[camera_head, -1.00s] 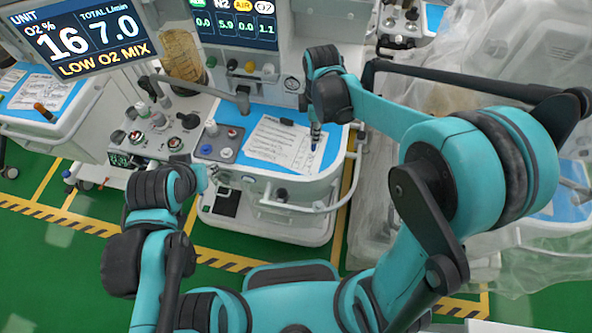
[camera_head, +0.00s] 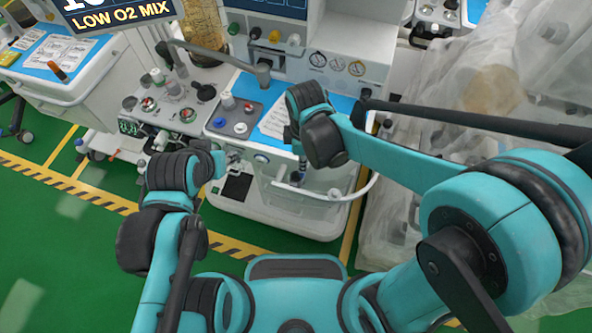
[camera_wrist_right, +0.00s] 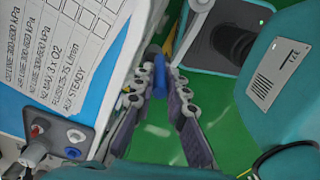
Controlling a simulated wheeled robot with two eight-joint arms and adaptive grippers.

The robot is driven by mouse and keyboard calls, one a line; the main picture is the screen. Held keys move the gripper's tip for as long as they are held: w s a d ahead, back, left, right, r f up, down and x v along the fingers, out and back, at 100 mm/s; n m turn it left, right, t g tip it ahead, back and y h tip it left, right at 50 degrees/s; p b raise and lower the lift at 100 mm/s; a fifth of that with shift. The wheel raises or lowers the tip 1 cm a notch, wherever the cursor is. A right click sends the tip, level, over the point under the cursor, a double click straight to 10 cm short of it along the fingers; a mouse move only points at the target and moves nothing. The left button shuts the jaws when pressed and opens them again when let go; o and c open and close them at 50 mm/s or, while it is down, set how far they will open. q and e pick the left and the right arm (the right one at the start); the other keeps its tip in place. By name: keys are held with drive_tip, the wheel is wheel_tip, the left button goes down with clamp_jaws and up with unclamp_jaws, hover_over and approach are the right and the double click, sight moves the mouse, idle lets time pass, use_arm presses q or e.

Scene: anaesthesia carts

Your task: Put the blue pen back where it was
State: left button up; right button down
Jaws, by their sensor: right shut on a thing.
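The blue pen (camera_wrist_right: 160,82) is between the finger pads of my right gripper (camera_wrist_right: 161,73), which is shut on it, in the right wrist view. In the head view my right gripper (camera_head: 297,176) is at the front edge of the cart's blue worktop (camera_head: 341,104), and its wrist covers part of it; the pen is hard to make out there. The white printed sheet (camera_head: 273,121) lies on the worktop and also shows in the right wrist view (camera_wrist_right: 62,60). My left gripper (camera_head: 228,160) is small, by the cart's front left; its fingers are unclear.
A control block with coloured knobs (camera_head: 237,118) stands on the worktop, left of the sheet. A pale rail (camera_head: 335,196) curves along the cart's front. Plastic-draped equipment (camera_head: 470,110) stands at the right. Green floor (camera_head: 50,240) is open at the left front.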

drive_tip(key=shift+w+a+f+b, duration=0.2)
drive_tip(key=shift+a+f+b, duration=0.15)
drive_tip(key=shift+f, duration=0.55)
drive_tip(key=shift+w+a+f+b, duration=0.15)
drive_tip(key=shift+a+f+b, duration=0.25)
drive_tip(key=shift+f, duration=0.45)
drive_tip(key=shift+w+a+f+b, duration=0.2)
drive_tip(key=shift+f+b, duration=0.25)
drive_tip(key=shift+f, duration=0.45)
drive_tip(key=shift+f, duration=0.2)
drive_tip(key=c, duration=1.8)
unclamp_jaws()
